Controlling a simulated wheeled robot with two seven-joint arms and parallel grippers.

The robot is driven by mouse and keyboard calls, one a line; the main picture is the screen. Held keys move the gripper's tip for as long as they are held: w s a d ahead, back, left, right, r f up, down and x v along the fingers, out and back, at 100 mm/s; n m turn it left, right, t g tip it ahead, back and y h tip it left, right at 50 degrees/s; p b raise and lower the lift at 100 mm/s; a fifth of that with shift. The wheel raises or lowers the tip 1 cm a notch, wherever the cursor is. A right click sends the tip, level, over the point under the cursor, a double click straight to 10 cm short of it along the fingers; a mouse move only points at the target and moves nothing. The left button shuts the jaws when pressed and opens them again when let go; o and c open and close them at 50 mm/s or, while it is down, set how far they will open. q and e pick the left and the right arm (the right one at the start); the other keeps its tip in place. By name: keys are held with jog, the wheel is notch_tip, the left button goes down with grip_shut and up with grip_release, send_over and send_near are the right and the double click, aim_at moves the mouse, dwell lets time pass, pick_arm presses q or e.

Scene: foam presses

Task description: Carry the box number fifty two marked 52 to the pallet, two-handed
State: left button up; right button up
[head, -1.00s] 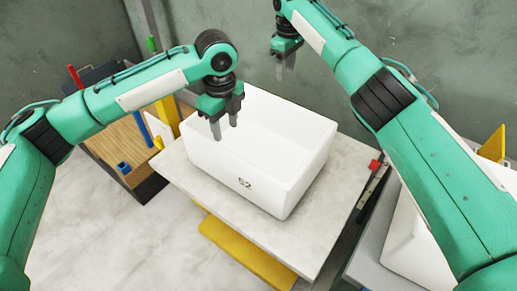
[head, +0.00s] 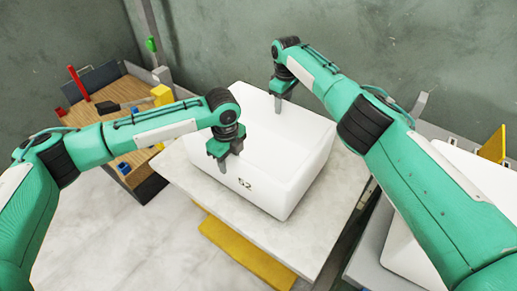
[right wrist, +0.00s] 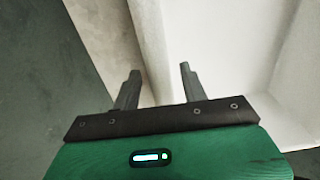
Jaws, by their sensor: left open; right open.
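The white open box marked 52 (head: 290,197) stands on a pale table (head: 190,178), its number on the near wall. It fills the right part of the right wrist view (right wrist: 225,50). My left gripper (head: 222,166) is open and points down at the near left rim; whether its fingers straddle the wall is unclear. My right gripper (head: 279,108) is open at the far rim. In the right wrist view its two fingers (right wrist: 159,72) point along either side of the white wall, and contact cannot be told. No pallet can be made out for certain.
A wooden bench (head: 120,95) with tools stands at the left back. A yellow piece (head: 245,252) sits below the table's front edge. Another white box (head: 410,250) is at the right, partly behind my right arm. Pale floor at the front left is clear.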

pick_arm(q)
grip_shut()
pick_arm(e)
grip_shut()
pick_arm(q)
jog(key=shift+r, duration=0.2)
pick_arm(e)
jog(key=shift+r, duration=0.2)
